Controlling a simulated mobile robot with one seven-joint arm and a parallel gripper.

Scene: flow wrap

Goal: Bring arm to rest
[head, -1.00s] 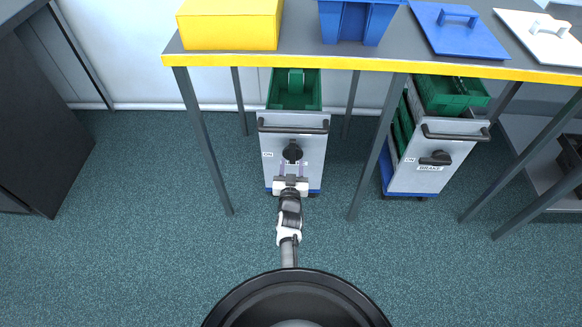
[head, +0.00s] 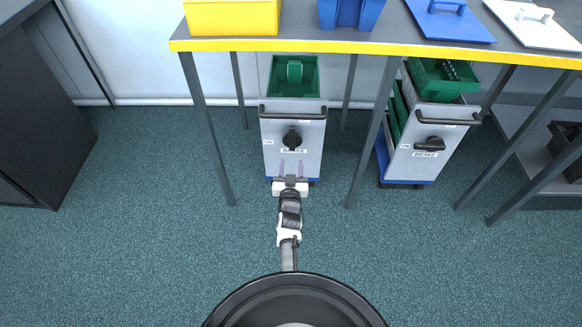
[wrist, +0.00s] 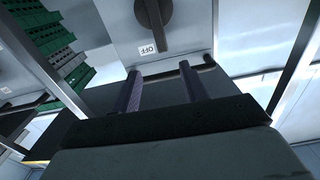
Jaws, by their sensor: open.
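My gripper (head: 291,166) is open and empty, with its two purple-grey fingers apart in front of the lower front panel of a grey trolley (head: 274,166). The black brake knob (head: 291,139) on that panel is just beyond the fingertips and clear of them. In the wrist view, my gripper (wrist: 162,82) points at the panel, and the knob (wrist: 153,14) has its lever pointing toward an "OFF" label (wrist: 147,49). My arm reaches straight forward, low under the table.
The trolley stands between the legs of a yellow-edged table (head: 400,49) and carries a green crate (head: 308,88). A second trolley (head: 407,166) stands to the right with its own brake knob. A dark cabinet (head: 45,120) is at left. The floor nearby is clear.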

